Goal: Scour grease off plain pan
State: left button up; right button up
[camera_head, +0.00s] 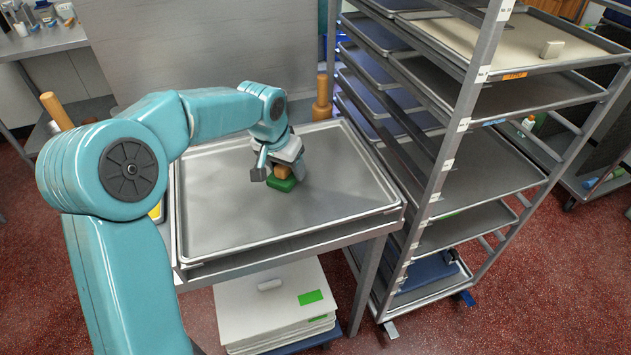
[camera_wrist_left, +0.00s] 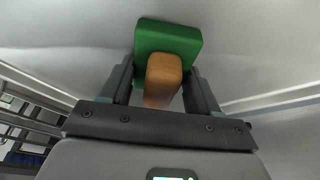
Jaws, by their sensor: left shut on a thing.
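A plain metal pan (camera_head: 228,225) lies on the steel table in the head view. My left gripper (camera_head: 280,172) is over its upper right part. The gripper is shut on the orange-brown handle of a green scrubber (camera_head: 284,186). The scrubber is low at the pan's surface; I cannot tell how firmly it touches. In the left wrist view the green block (camera_wrist_left: 168,40) and its handle (camera_wrist_left: 162,80) sit between the two fingers (camera_wrist_left: 160,85), with the pan's grey surface (camera_wrist_left: 75,40) around them. A faint darker patch shows on the pan left of the scrubber. My right gripper is not in view.
A tall rack (camera_head: 455,140) with several trays stands close to the table's right side. A wooden pin-like object (camera_head: 322,98) stands behind the pan, another (camera_head: 56,110) at left. Most of the pan is clear.

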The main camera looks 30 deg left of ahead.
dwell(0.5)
pick_arm(q)
jog(key=shift+r+p, duration=0.5)
jog(key=shift+r, duration=0.1)
notch_tip(320, 180, up, 7)
jog(key=p, duration=0.5)
jog(key=shift+r+p, duration=0.1)
jog(key=shift+p, duration=0.25)
jog(key=shift+s, duration=0.1)
